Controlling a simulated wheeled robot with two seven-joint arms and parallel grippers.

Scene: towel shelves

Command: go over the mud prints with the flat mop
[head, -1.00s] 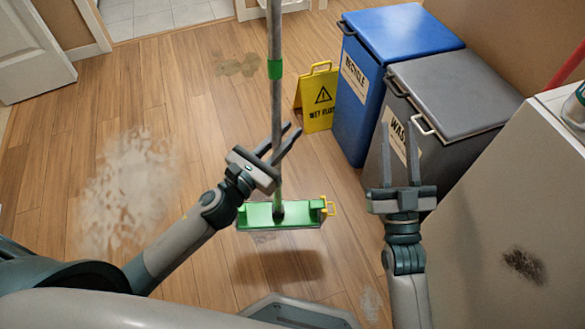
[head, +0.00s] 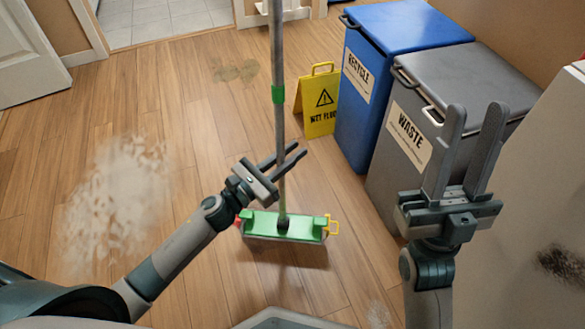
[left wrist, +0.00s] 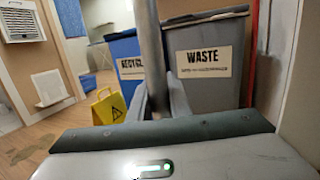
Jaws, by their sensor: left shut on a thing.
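The flat mop has a green head (head: 262,223) and a long grey pole (head: 278,60) with a green band. My left gripper (head: 294,153) is shut on the pole above the head and holds it nearly upright. The pole also crosses the left wrist view (left wrist: 150,50). I cannot tell whether the head touches the floor. Brown mud prints (head: 236,71) lie on the wood floor, beyond the mop and left of the pole. My right gripper (head: 475,112) is raised, empty, its fingers apart, in front of the grey waste bin.
A yellow wet-floor sign (head: 320,104) stands by the blue recycle bin (head: 350,112) and grey waste bin (head: 385,185). A whitish smear (head: 118,195) covers floor at left. A dark stain (head: 563,262) marks the pale surface at right. Floor between mop and prints is clear.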

